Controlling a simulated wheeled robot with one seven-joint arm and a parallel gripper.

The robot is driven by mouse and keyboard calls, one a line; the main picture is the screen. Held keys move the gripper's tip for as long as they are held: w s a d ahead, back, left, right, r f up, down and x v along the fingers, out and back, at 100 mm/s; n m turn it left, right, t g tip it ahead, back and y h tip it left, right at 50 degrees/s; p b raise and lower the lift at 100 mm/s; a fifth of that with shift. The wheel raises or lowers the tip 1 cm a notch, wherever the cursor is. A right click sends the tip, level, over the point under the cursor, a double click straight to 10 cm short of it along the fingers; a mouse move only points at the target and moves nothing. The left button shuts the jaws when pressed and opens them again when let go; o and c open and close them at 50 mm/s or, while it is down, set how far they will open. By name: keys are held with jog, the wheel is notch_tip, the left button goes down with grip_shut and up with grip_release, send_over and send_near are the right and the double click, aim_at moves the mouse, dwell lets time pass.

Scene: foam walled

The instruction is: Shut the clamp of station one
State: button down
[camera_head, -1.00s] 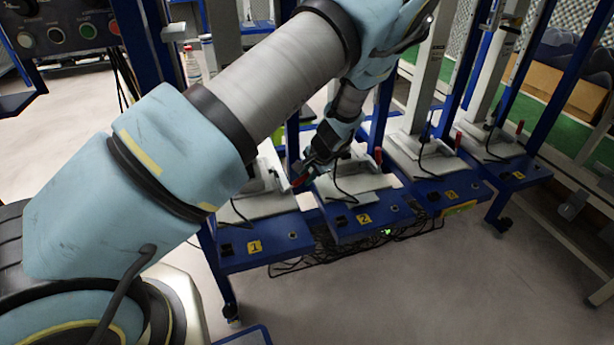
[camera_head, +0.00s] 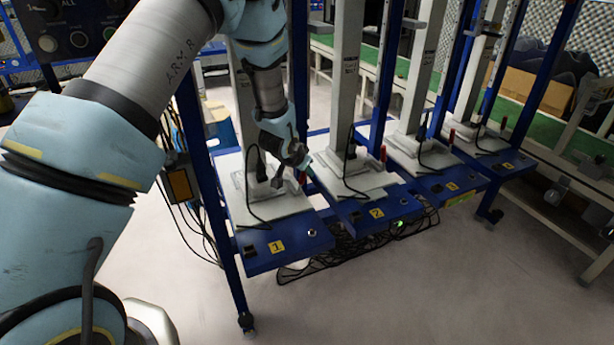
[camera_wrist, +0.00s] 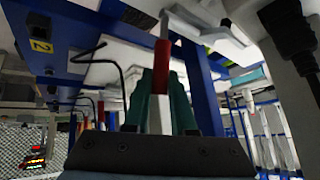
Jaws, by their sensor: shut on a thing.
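Station one is the blue-edged bench unit with the yellow "1" label (camera_head: 276,246) and a pale plate (camera_head: 262,207), nearest my arm in the head view. Its clamp has a red handle (camera_head: 302,178) at the plate's right side. My gripper (camera_head: 303,165) is at that handle, pointing down and to the right. In the wrist view the red handle (camera_wrist: 162,58) stands between my two green fingers (camera_wrist: 162,100), which are shut on it. A pale part shows below the red, between the fingers. The rest of the clamp is too small or hidden to tell its position.
Station two (camera_head: 376,213) stands close on the right, with its own red handle (camera_head: 382,153) upright; further stations follow. Blue posts and grey columns rise between them. Black cables (camera_head: 340,260) hang below. The floor (camera_head: 400,300) in front is clear.

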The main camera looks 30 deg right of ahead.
jog(key=shift+w+a+n+h+b, duration=0.15)
jog(key=shift+a+n+h+b, duration=0.25)
jog(key=shift+a+h+b, duration=0.85)
jog(key=shift+w+a+n+h+b, duration=0.1)
jog(key=shift+a+n+h+b, duration=0.3)
jog(key=shift+a+h+b, duration=0.8)
jog(key=shift+d+h, duration=0.25)
jog(key=shift+d, duration=0.05)
jog(key=c, duration=0.8)
grip_release()
jog(key=shift+o, duration=0.2)
notch_tip(320, 180, up, 10)
jog(key=p, duration=0.2)
